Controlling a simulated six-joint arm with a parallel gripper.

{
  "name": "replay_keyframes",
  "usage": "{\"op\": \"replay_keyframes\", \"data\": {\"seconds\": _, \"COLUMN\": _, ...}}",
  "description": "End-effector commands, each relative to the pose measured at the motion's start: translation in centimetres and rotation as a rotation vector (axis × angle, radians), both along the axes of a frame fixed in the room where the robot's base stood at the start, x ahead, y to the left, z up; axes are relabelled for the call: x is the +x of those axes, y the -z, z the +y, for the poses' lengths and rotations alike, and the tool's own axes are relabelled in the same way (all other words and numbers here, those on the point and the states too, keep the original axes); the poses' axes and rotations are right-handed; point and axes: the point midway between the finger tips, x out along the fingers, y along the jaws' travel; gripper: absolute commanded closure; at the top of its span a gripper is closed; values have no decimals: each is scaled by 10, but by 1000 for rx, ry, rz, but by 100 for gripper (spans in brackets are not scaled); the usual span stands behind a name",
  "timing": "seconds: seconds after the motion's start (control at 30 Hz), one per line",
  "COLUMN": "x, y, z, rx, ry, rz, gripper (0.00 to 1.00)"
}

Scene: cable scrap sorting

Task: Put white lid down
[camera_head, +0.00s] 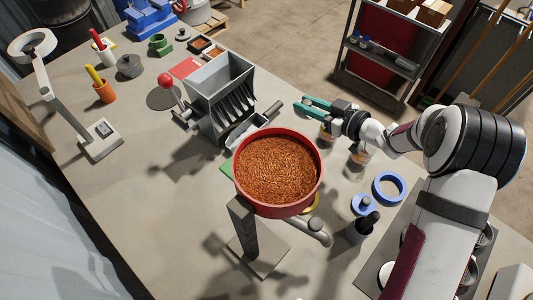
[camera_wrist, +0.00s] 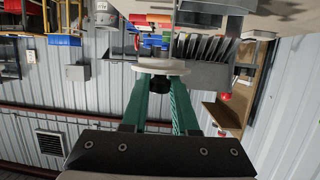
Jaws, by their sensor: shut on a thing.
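The white lid (camera_wrist: 148,68) shows in the wrist view as a pale disc, seen nearly edge-on. Its dark knob (camera_wrist: 160,84) sits between the green fingertips. My gripper (camera_wrist: 160,88) is shut on this knob. In the head view my gripper (camera_head: 301,104) reaches left, to the right of the grey shredder, with its green fingers close together. I cannot make out the lid clearly there. Small jars with copper-coloured contents (camera_head: 327,138) stand below and beside the wrist, partly hidden by it.
A red pan of copper scrap (camera_head: 277,172) stands at the middle of the table. The grey shredder (camera_head: 220,92) is left of my gripper. A blue ring (camera_head: 389,187) and a small blue lid (camera_head: 363,204) lie at the right. The left front tabletop is mostly clear.

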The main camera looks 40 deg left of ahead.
Motion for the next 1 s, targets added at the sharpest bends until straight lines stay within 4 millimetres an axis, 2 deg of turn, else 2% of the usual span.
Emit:
{"op": "replay_keyframes", "data": {"seconds": 0.1, "x": -14, "y": 24, "z": 37, "rx": -2, "ry": -3, "rz": 3, "gripper": 100}}
{"op": "replay_keyframes", "data": {"seconds": 0.2, "x": -22, "y": 40, "z": 63, "rx": -2, "ry": -1, "rz": 3, "gripper": 100}}
{"op": "replay_keyframes", "data": {"seconds": 0.3, "x": -27, "y": 50, "z": 79, "rx": -1, "ry": 0, "rz": 1, "gripper": 100}}
{"op": "replay_keyframes", "data": {"seconds": 0.37, "x": -28, "y": 55, "z": 84, "rx": -1, "ry": 3, "rz": 1, "gripper": 100}}
{"op": "replay_keyframes", "data": {"seconds": 0.5, "x": -29, "y": 83, "z": 86, "rx": -2, "ry": 5, "rz": 3, "gripper": 100}}
{"op": "replay_keyframes", "data": {"seconds": 0.6, "x": -29, "y": 94, "z": 85, "rx": -2, "ry": 5, "rz": 1, "gripper": 100}}
{"op": "replay_keyframes", "data": {"seconds": 1.0, "x": -28, "y": 99, "z": 85, "rx": 0, "ry": 5, "rz": -1, "gripper": 100}}
